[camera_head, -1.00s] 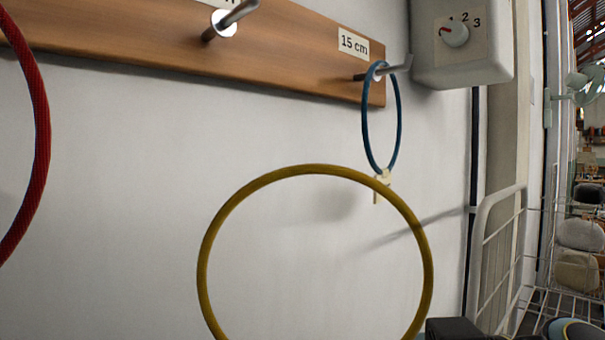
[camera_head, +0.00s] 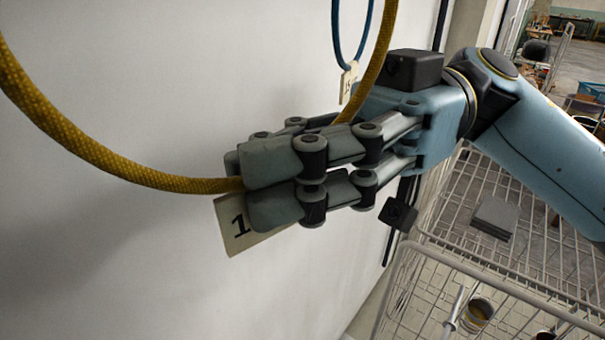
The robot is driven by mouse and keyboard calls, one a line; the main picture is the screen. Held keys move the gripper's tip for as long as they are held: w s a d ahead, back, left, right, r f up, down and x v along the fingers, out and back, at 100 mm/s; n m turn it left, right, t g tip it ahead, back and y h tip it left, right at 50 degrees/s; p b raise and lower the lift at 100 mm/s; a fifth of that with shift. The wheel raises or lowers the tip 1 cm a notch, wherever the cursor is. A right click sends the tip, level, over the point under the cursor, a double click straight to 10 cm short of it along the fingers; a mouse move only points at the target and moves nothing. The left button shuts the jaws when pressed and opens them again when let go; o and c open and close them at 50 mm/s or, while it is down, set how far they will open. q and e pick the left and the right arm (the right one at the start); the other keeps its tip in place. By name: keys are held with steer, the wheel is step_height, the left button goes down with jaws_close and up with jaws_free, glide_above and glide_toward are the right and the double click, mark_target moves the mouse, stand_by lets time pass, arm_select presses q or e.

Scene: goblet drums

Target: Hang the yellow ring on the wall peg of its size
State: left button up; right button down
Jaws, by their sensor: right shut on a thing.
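The yellow ring (camera_head: 119,169) shows in part in the head view, its lower arc curving in from the upper left and its other side rising at the top middle. My right gripper (camera_head: 262,183) comes in from the right and is shut on the ring's lower edge. A cream tag (camera_head: 240,232) with a "1" showing hangs at the fingertips, partly hidden by them. The wall pegs are out of view. My left gripper is not in view.
A blue ring (camera_head: 337,48) with a small tag (camera_head: 347,84) hangs behind, near the white wall (camera_head: 110,270). A white wire cart (camera_head: 500,265) stands at lower right, holding a grey block (camera_head: 495,217) and a can (camera_head: 478,313).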

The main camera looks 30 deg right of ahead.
steer(key=w+a+f+b, duration=0.2)
steer(key=w+b, duration=0.1)
steer(key=w, duration=0.4)
steer(key=shift+w+a, duration=0.3)
steer(key=shift+a, duration=0.05)
stand_by(0.4)
stand_by(0.4)
steer(key=c, duration=1.4)
jaws_free()
steer(key=shift+f, duration=0.1)
steer(key=shift+d, duration=0.1)
